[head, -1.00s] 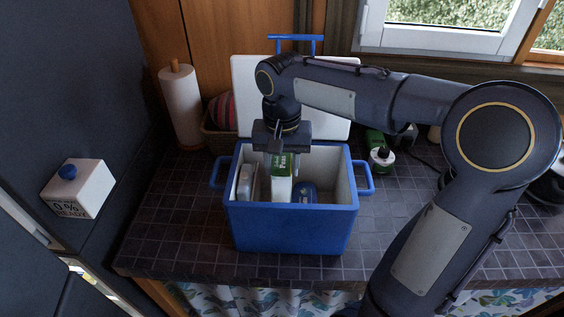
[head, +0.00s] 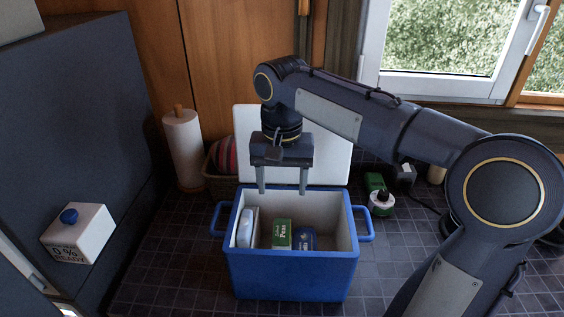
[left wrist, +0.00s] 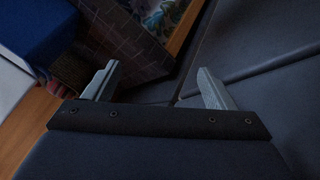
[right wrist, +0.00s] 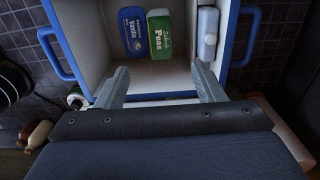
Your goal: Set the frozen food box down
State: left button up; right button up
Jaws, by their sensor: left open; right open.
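The frozen food box, a green and white carton labelled Peas (head: 282,234), stands inside the blue cooler (head: 292,274). It also shows in the right wrist view (right wrist: 165,34). It is between a white container (head: 246,228) and a blue tub labelled Vanilla (head: 306,239). My right gripper (head: 283,192) is open and empty, above the back part of the cooler and apart from the carton. In the right wrist view its fingers (right wrist: 165,85) have nothing between them. My left gripper (left wrist: 155,85) shows only in the left wrist view, open and empty.
The cooler's white lid (head: 335,145) stands open behind it. A paper towel roll (head: 184,150) and a basket (head: 218,182) are at the back left. A white carton with blue cap (head: 78,235) is at the left.

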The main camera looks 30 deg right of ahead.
pick_arm(q)
jog(key=shift+r, duration=0.2)
pick_arm(e)
notch_tip(320, 180, up, 5)
jog(key=shift+r, duration=0.1)
dwell(0.4)
